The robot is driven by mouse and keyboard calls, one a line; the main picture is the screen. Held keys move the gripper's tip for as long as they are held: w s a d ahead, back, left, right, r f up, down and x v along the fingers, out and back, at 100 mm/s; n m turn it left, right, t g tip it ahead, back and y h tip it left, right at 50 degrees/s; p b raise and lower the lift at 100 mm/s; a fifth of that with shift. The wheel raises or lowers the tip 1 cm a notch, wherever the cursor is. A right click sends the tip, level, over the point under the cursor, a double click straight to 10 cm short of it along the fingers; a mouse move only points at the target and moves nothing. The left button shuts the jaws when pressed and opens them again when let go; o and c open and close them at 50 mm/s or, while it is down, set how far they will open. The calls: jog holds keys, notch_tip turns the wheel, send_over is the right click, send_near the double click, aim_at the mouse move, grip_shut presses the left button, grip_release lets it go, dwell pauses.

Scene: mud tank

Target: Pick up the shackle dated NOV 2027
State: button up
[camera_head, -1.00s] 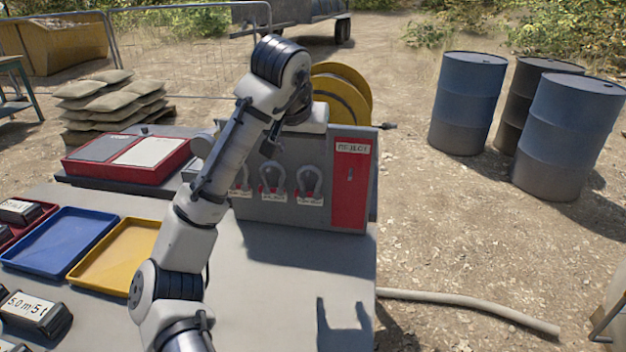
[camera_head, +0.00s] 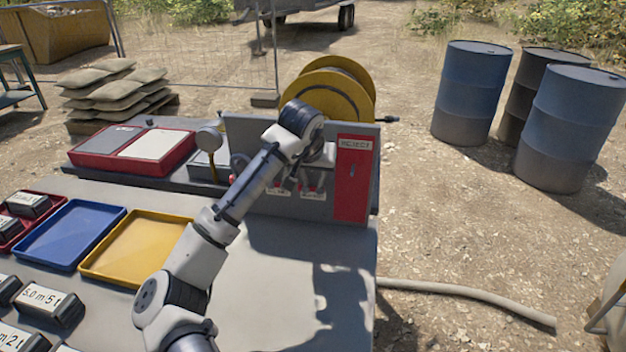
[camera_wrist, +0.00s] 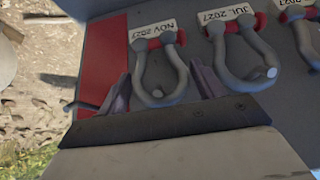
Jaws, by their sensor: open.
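The shackle dated NOV 2027 (camera_wrist: 178,82) hangs on the grey panel, grey with a red pin, under its white tag. It is the shackle closest to the red strip. My gripper (camera_wrist: 160,76) is open, with one finger on each side of this shackle's bow in the wrist view. I cannot tell whether the fingers touch it. The shackle dated JUL 2027 (camera_wrist: 232,77) hangs just right of the right finger. A third shackle (camera_wrist: 305,40), its tag partly cut off, is at the right edge. In the head view my arm hides most of the shackles and gripper.
The grey panel (camera_head: 250,137) stands at the back of the table with a red REJECT strip (camera_head: 352,180). A yellow tray (camera_head: 136,246) and a blue tray (camera_head: 65,235) lie to the left. A yellow reel (camera_head: 330,90) is behind.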

jog(key=shift+c, duration=0.5)
jog(key=c, duration=0.7)
jog(key=shift+w+r, duration=0.1)
